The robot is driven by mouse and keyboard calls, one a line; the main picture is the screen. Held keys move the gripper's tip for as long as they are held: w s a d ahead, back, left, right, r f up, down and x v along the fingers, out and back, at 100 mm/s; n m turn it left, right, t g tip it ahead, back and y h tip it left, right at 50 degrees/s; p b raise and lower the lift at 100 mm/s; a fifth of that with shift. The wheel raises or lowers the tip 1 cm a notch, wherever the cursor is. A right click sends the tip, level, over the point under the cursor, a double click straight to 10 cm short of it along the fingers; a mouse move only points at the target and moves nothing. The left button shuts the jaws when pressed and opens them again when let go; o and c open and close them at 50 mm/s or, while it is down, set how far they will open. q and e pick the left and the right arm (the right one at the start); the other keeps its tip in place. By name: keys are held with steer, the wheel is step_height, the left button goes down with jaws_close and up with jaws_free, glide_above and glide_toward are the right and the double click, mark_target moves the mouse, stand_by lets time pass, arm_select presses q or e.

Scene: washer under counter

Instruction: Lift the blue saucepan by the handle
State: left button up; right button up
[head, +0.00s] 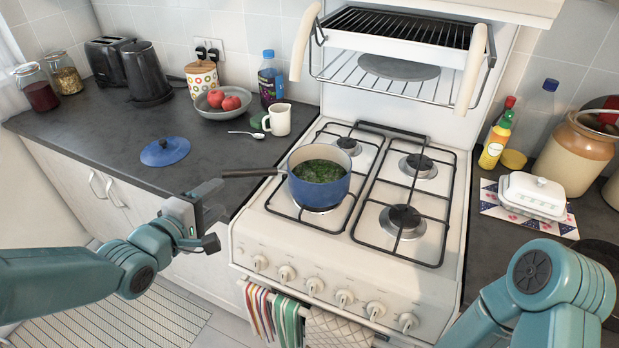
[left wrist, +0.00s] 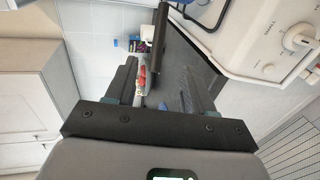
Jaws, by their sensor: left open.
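The blue saucepan (head: 320,187) stands upright on the front left burner of the white stove and holds something green. Its dark handle (head: 250,173) points left over the counter edge. My left gripper (head: 214,216) is open and empty, below and to the left of the handle's end in the head view. In the left wrist view the dark handle (left wrist: 160,28) shows ahead of the open left gripper (left wrist: 158,76), apart from the fingers as far as I can tell. My right arm shows at the lower right, but its gripper is out of view.
The stove (head: 300,255) has front knobs and hanging towels (head: 290,318). The grill rack (head: 400,80) hangs above the back burners.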

mark_target(245, 175)
arm_select(q)
steer(key=x, duration=0.4)
steer(key=p+x, duration=0.1)
steer(key=x, duration=0.3)
steer(key=p+x, duration=0.1)
steer(key=x, duration=0.3)
steer(key=shift+w+r, duration=0.15)
steer(key=shift+r, duration=0.1)
steer(key=shift+w+d+f, duration=0.15)
steer(key=shift+w+f, duration=0.05)
steer(key=shift+w, duration=0.3)
steer(key=shift+s, duration=0.15)
jaws_close()
steer(key=shift+r, duration=0.25)
